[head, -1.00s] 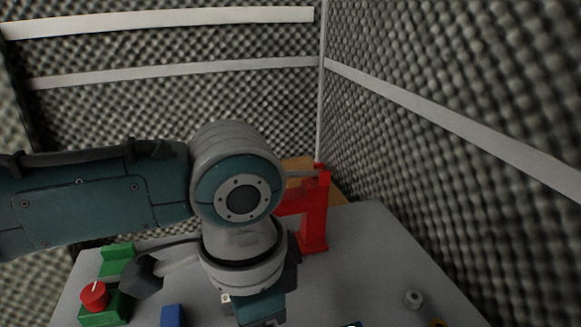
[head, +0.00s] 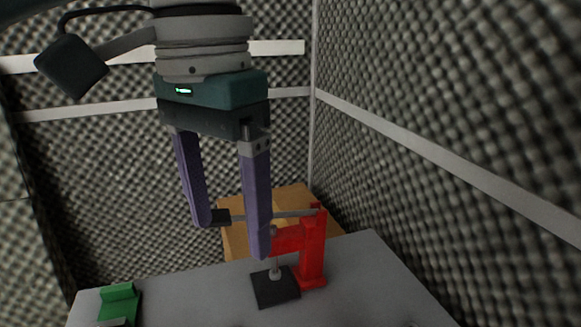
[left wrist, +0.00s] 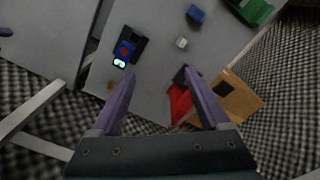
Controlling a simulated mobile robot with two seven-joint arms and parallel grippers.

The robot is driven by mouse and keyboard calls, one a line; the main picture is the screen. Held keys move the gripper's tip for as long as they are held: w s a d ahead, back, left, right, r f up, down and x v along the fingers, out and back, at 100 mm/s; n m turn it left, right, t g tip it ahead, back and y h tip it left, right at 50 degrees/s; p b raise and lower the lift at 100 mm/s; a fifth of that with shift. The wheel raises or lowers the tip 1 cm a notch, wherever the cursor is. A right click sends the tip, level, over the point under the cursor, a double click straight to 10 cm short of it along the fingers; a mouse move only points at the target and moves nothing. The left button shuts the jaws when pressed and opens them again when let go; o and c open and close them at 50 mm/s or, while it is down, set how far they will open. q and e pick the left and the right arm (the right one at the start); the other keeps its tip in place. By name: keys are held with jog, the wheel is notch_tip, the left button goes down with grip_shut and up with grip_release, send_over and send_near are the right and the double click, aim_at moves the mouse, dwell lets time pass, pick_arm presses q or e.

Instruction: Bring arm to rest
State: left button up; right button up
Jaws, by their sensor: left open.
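My left gripper (head: 231,240) hangs from the top of the head view, with its two purple fingers pointing down and spread apart. Nothing is between the fingers. Its fingertips show above the grey table, in front of or beside a red clamp-like stand (head: 313,250); the exact distance is unclear. In the left wrist view the open fingers (left wrist: 157,82) look down past the red stand (left wrist: 180,104) near the right finger. My right gripper is not in view.
The grey table (head: 205,290) carries a black square plate (head: 274,287) and a green block (head: 118,300). A tan box (head: 292,197) stands behind. In the left wrist view a blue block (left wrist: 196,14) and a dark device (left wrist: 129,46) lie on the table. Foam walls (head: 440,90) close in.

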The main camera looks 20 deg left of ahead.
pick_arm(q)
jog(key=shift+s+a+r, duration=0.1)
jog(key=shift+a+r, duration=0.15)
jog(key=shift+r, duration=0.35)
jog(key=shift+s+a+r, duration=0.1)
jog(key=shift+a+r, duration=0.1)
jog(key=shift+r, duration=0.35)
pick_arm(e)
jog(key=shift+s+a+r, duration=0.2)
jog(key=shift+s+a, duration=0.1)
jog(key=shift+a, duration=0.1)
